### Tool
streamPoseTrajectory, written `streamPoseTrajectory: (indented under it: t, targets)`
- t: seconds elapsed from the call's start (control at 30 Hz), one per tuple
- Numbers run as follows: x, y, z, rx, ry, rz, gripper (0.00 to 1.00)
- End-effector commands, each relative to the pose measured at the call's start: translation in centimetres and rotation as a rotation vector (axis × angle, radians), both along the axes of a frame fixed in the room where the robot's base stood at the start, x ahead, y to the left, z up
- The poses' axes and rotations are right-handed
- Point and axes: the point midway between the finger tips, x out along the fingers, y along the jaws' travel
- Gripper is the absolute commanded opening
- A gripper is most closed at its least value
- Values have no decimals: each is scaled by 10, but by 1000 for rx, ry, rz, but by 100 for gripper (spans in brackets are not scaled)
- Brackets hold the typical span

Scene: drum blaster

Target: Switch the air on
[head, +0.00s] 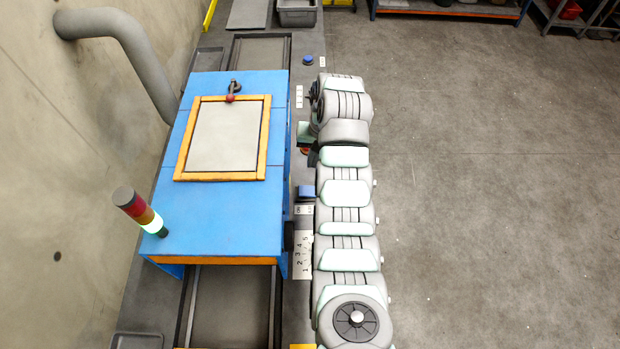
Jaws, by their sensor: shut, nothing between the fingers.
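The drum blaster is a blue cabinet (210,220) at the left in the head view, with an orange-framed window (228,138) on top. A dark fitting with a red knob (230,98) sits at the far edge of that frame. A narrow control strip runs along the cabinet's right side. I cannot tell which control switches the air. My arm lies along the strip, and my gripper is hidden from this view.
A signal tower (140,210) stands on the cabinet's near left corner, its lowest band lit pale green. White labels (302,255) with numbers lie on the strip. A grey pipe (130,45) bends down behind the cabinet. The concrete floor (480,180) at the right is clear.

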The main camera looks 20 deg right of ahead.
Motion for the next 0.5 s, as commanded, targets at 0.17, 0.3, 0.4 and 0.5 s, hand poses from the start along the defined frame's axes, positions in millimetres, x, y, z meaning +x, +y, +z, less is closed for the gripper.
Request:
streamPoseTrajectory:
  t: [0.17, 0.3, 0.4, 0.5]
  targets:
    - [0, 2, -14, 2, 5, 1, 0]
    - [0, 7, -39, 4, 6, 1, 0]
    - [2, 9, -60, 2, 5, 1, 0]
    - [3, 11, -78, 1, 6, 0, 0]
